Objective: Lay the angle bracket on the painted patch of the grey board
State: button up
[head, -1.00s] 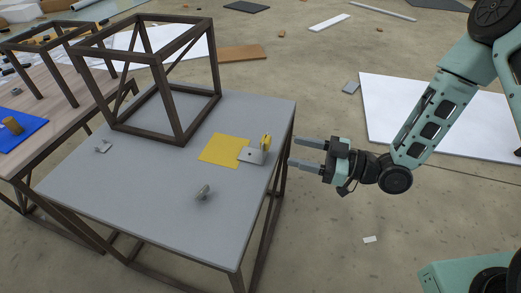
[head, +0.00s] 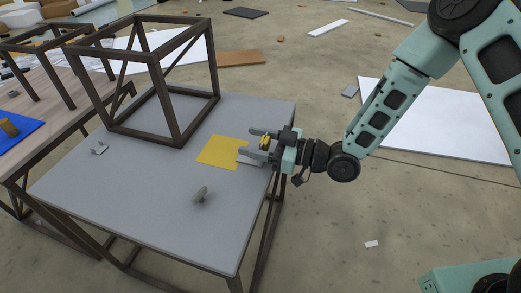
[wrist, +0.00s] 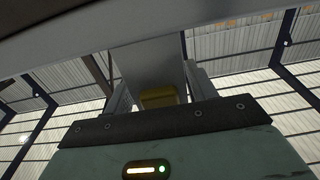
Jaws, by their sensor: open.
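The grey angle bracket (head: 249,160) stands at the right corner of the yellow painted patch (head: 220,151) on the grey board (head: 125,200). Its flat leg seems to overlap the patch's edge, and a yellow part (head: 265,143) shows at its upright side. My gripper (head: 248,141) is open, one finger on each side of that yellow part, and hides some of the bracket. In the wrist view a grey plate (wrist: 148,65) and the yellow part (wrist: 160,97) lie between my fingers. Whether the fingers touch them I cannot tell.
A dark open frame (head: 183,110) stands on the back of the board. Small grey pieces lie at the front middle (head: 200,194) and far left (head: 98,149). A wooden table with a blue mat (head: 20,138) adjoins at left. The board's front left is clear.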

jog(key=c, duration=0.9)
notch_tip(320, 180, up, 10)
jog(key=p, duration=0.3)
jog(key=w+d+f+m+t+h, duration=0.2)
jog(key=d+f+m+t+h, duration=0.3)
jog(key=d, duration=0.5)
jog(key=w+d+f+m+t+h, duration=0.2)
jog(key=d+f+m+t+h, duration=0.15)
jog(key=d+f+h, duration=0.45)
jog(key=w+d+f+m+t+h, duration=0.25)
jog(key=d+f+m, duration=0.2)
jog(key=d, duration=0.85)
jog(key=shift+m+t+h, duration=0.4)
jog(key=shift+m+h, duration=0.1)
jog(key=shift+h, duration=0.25)
jog(key=s+r+p, duration=0.3)
jog(key=r+p, duration=0.4)
jog(key=p, duration=0.1)
jog(key=s+r+p, duration=0.3)
jog(key=r+p, duration=0.4)
jog(key=p, duration=0.1)
jog(key=s+r+p, duration=0.4)
jog(key=r+p, duration=0.3)
jog(key=p, duration=0.1)
jog(key=shift+d+r, duration=0.15)
jog(key=shift+d, duration=0.05)
jog(key=shift+d, duration=0.1)
